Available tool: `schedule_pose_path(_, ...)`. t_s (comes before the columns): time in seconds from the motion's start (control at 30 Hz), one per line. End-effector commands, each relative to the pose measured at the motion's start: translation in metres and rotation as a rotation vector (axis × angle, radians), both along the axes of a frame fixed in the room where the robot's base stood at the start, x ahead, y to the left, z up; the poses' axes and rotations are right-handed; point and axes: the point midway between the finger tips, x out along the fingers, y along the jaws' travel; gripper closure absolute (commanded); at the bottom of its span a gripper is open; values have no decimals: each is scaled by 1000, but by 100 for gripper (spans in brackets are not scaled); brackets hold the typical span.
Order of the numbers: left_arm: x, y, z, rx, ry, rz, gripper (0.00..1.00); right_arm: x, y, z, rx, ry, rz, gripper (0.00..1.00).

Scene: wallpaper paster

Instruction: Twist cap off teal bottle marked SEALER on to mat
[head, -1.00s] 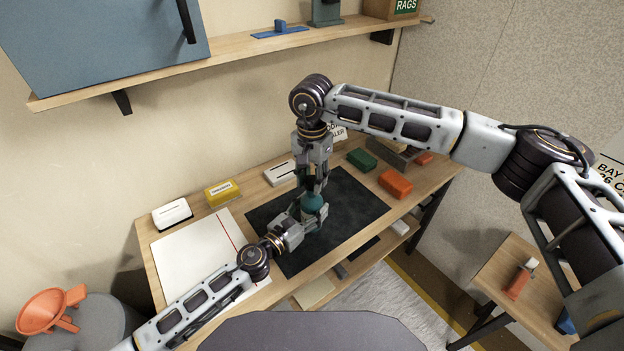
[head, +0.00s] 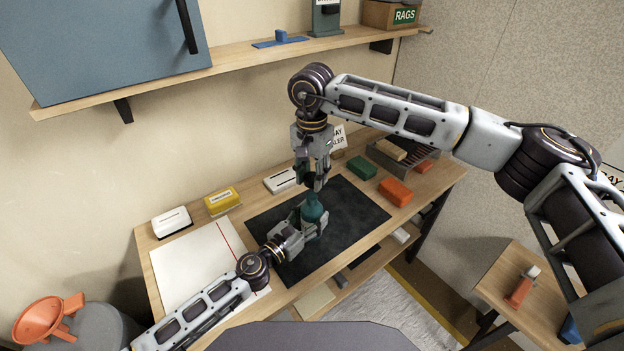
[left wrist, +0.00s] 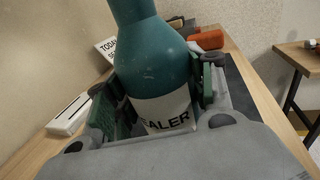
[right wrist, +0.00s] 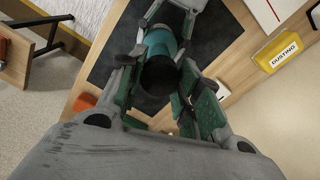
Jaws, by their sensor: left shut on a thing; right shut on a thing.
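The teal bottle (head: 312,208) stands over the dark mat (head: 355,212). In the left wrist view the bottle (left wrist: 150,50) has a white label partly reading "ALER". My left gripper (head: 312,226) is shut around the bottle's lower body. My right gripper (head: 317,184) points down from above the bottle, shut on the dark round cap (right wrist: 159,76). In the right wrist view the teal bottle (right wrist: 162,42) shows behind the cap. In the head view the fingers mostly hide the cap. I cannot tell whether a gap separates it from the bottle's neck.
A white sheet (head: 190,270) lies left of the mat. A yellow box (head: 221,201), white boxes, a green block (head: 361,167) and an orange block (head: 395,191) line the bench. A sign stands behind the right gripper. The mat's right part is clear.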

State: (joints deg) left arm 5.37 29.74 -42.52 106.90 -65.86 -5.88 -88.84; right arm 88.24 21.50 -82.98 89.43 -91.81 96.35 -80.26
Motion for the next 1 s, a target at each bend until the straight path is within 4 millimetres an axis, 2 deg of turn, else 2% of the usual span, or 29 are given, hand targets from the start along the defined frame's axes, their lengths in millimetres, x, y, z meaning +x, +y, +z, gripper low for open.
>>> schedule_pose_path(0.17, 0, 0, 0, 0, 1, -1, 100, 0, 0, 0, 0, 0, 0, 94)
schedule_pose_path(0.2, 0, 0, 0, 0, 1, -1, 44, 0, 0, 0, 0, 0, 0, 94)
schedule_pose_path(0.37, 0, 0, 0, -1, 1, 0, 23, 0, 0, 0, 1, 1, 0, 94)
schedule_pose_path(1.0, -5, 4, 0, -1, 1, 1, 21, 0, 0, 0, 1, 1, 0, 94)
